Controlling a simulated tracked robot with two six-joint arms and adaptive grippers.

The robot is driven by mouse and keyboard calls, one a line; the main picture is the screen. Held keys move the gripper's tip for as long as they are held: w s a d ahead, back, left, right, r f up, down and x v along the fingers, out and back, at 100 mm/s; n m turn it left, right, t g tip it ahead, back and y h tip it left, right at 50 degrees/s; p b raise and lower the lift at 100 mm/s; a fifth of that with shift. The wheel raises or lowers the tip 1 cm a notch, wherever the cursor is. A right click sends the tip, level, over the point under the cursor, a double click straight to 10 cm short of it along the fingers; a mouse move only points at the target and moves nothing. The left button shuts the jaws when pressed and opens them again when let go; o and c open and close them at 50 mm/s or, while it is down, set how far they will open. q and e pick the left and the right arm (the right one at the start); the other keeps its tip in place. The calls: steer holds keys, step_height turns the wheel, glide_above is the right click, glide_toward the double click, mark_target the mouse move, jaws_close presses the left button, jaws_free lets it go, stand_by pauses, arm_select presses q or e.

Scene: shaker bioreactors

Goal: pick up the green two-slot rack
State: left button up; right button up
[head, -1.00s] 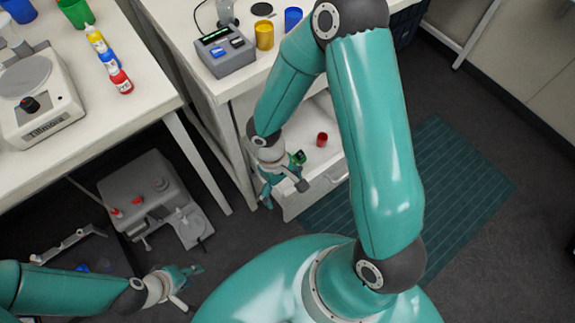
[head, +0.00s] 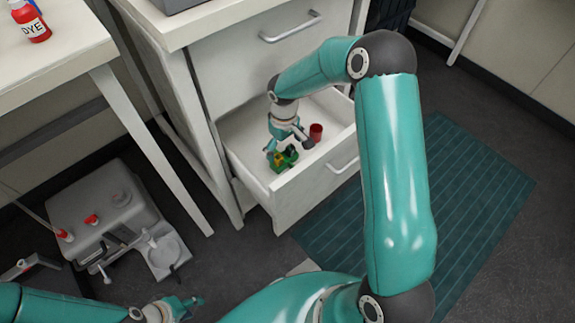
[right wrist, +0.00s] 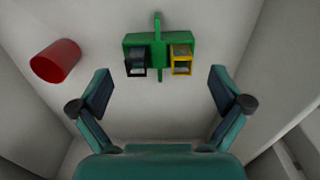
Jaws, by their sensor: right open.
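The green two-slot rack (head: 284,157) lies in the open drawer (head: 262,172). In the right wrist view the rack (right wrist: 158,44) has a dark item (right wrist: 136,62) in its left slot and a yellow item (right wrist: 181,60) in its right slot. My right gripper (head: 287,148) is inside the drawer, over the rack. In the wrist view its fingers (right wrist: 160,92) are spread wide and empty, with the rack ahead between them and apart from them. My left gripper (head: 188,306) is at the bottom left, away from the drawer; its jaw state is unclear.
The drawer walls stand close around my right gripper. A grey machine (head: 118,215) sits on the floor at left. A dye bottle (head: 30,22) stands on the table.

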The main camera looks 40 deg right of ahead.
mark_target(284, 160)
steer(key=f+b, duration=0.1)
steer(key=f, duration=0.2)
steer(key=f+b, duration=0.1)
steer(key=f, duration=0.2)
steer(key=shift+w+d+f, duration=0.1)
steer(key=shift+w, duration=0.1)
steer(key=c, duration=0.8)
